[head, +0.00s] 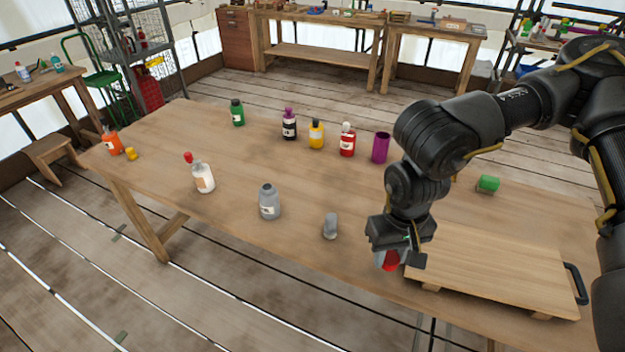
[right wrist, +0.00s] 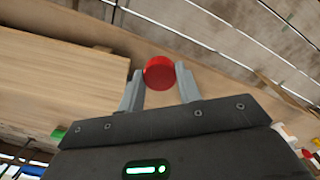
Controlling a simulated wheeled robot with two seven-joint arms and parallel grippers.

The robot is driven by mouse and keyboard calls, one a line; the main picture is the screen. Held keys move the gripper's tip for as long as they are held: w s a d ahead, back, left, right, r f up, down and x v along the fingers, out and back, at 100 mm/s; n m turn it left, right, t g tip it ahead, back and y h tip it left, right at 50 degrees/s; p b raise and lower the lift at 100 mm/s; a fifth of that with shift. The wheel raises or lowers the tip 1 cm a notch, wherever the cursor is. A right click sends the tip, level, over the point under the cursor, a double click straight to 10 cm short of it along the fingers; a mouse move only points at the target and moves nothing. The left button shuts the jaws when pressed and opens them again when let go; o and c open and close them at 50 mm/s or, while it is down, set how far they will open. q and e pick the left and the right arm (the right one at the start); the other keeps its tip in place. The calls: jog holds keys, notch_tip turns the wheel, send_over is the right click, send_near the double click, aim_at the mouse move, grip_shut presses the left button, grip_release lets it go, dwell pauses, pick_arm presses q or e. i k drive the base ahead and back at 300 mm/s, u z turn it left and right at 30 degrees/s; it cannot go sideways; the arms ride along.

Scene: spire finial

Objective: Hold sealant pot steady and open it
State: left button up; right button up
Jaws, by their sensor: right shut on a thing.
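My right gripper (head: 398,260) is at the table's front edge, left of the wooden board. It is shut on a red round thing (head: 391,261), which also shows as a red disc between the fingertips in the right wrist view (right wrist: 159,73). Whether this is a lid or a whole pot I cannot tell. Which container is the sealant pot is not clear. A grey labelled bottle (head: 269,203) and a small grey piece (head: 330,227) stand left of the gripper. A white bottle (head: 203,178) stands farther left, with a red knob (head: 188,157) beside its top. My left gripper is not in view.
A wooden board (head: 500,270) with a black handle lies at the right. Green (head: 238,113), black (head: 289,126), yellow (head: 316,135) and red (head: 347,141) bottles and a purple cylinder (head: 380,148) stand behind. A green block (head: 488,184) is right; an orange bottle (head: 112,142) is far left.

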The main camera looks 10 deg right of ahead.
aim_at(268, 194)
jog(key=u, duration=0.05)
jog(key=i, duration=1.15)
jog(key=u, duration=0.6)
